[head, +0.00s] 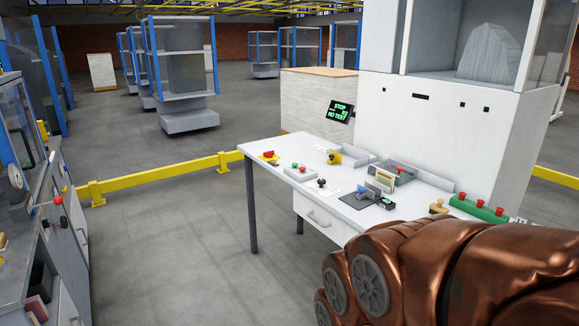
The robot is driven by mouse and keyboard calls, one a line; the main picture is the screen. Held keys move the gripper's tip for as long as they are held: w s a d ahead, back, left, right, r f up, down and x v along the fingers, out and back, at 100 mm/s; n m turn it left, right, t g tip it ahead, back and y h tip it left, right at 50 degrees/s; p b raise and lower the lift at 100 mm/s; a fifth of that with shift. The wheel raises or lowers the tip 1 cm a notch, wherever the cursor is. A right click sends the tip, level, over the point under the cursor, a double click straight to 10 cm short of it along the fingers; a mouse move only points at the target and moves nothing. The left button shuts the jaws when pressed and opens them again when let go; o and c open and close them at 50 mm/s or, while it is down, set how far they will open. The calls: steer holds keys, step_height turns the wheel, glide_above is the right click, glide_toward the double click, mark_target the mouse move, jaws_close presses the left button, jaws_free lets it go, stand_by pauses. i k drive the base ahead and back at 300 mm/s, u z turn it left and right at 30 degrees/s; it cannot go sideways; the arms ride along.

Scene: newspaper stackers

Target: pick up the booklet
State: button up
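I cannot tell for sure which thing is the booklet. A small cream, flat-sided item (385,179) stands upright on the white table (285,172), near its back middle; it may be the booklet, but it is too small to tell. A dark red item (37,309) lies at the lower left in the grey machine and could also be a booklet. My copper-coloured arm fills the lower right and hides part of the table. My gripper is out of the picture.
A low yellow rail (160,176) crosses the floor. Grey floor (180,250) is clear between the left machine (45,240) and the table.

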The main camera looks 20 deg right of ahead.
mark_target(382, 176)
steer(key=i, duration=1.1)
steer(key=z, duration=2.95)
steer(key=i, duration=0.7)
steer(key=u, duration=2.35)
steer(key=i, duration=0.5)
steer(key=u, duration=0.05)
